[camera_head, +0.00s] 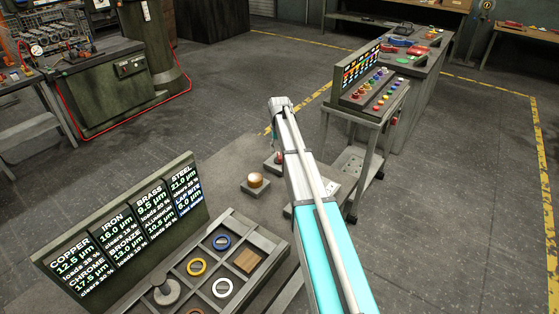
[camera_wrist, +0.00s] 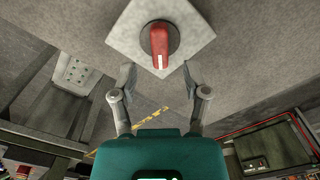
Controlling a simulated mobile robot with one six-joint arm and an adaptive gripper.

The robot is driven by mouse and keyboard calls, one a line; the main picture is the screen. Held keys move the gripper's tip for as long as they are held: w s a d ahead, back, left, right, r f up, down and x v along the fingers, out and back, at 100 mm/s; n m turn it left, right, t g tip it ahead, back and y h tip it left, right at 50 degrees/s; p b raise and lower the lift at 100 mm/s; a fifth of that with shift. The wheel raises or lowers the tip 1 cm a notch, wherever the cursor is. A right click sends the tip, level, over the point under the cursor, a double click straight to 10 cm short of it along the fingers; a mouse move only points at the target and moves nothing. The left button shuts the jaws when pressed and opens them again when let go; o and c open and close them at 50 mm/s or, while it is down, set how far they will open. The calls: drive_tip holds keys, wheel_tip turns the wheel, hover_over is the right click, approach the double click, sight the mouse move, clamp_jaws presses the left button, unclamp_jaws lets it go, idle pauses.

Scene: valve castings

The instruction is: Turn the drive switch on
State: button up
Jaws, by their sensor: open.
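The drive switch (camera_wrist: 159,45) is a red rotary handle on a dark round base, fixed to a pale square plate (camera_wrist: 190,24) in the wrist view. Its handle points down in that picture, with a white mark at the lower end. My gripper (camera_wrist: 158,74) is open and empty, its two fingers apart just below the handle's lower end and on either side of it. I cannot tell the remaining gap to the handle. In the head view a small red knob (camera_head: 279,157) shows beside my arm, and my gripper is largely hidden by it.
A round tan-topped knob (camera_head: 254,181) stands on a plate left of my arm. A sectioned tray (camera_head: 264,240) with rings and a display board (camera_head: 125,232) are in front. A trolley with a button console (camera_head: 372,95) stands at right. Open floor lies behind.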

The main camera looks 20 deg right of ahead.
sight(279, 156)
drive_tip(key=shift+f+b, duration=1.75)
drive_tip(key=shift+f, duration=0.3)
clamp_jaws()
